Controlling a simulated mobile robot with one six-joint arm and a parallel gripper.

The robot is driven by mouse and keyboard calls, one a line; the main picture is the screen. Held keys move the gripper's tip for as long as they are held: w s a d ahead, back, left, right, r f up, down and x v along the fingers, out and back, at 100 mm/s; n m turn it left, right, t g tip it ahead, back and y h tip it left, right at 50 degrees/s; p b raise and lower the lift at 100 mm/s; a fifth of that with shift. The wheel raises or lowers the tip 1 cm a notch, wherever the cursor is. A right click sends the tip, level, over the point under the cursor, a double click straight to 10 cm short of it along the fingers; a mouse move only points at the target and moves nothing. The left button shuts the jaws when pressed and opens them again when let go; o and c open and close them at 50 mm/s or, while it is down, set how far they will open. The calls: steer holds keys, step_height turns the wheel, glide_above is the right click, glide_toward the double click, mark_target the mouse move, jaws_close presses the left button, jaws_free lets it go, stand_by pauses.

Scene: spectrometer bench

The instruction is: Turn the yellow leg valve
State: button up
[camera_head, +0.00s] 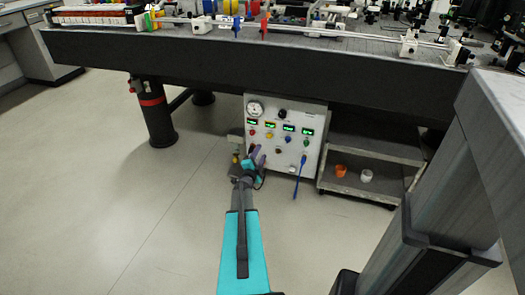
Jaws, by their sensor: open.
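A small yellow part (236,158), which looks like the yellow leg valve, shows low beside the left edge of the white control panel. It is small, and its handle position cannot be made out. My gripper (256,153), with purple and teal parts, reaches forward just right of it, in front of the panel's lower left corner. My gripper is open, and nothing shows between its fingers. No contact with the yellow part can be seen. My arm hides part of the area below the valve.
The white control panel (314,122) carries a gauge, green displays, coloured knobs and a hanging blue cable (300,175). Right of it, a low shelf (365,190) holds an orange cup (341,170) and a white cup (366,176). The optical table (230,60) overhangs above. Floor at left is clear.

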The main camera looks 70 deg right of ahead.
steer(key=shift+a, duration=1.1)
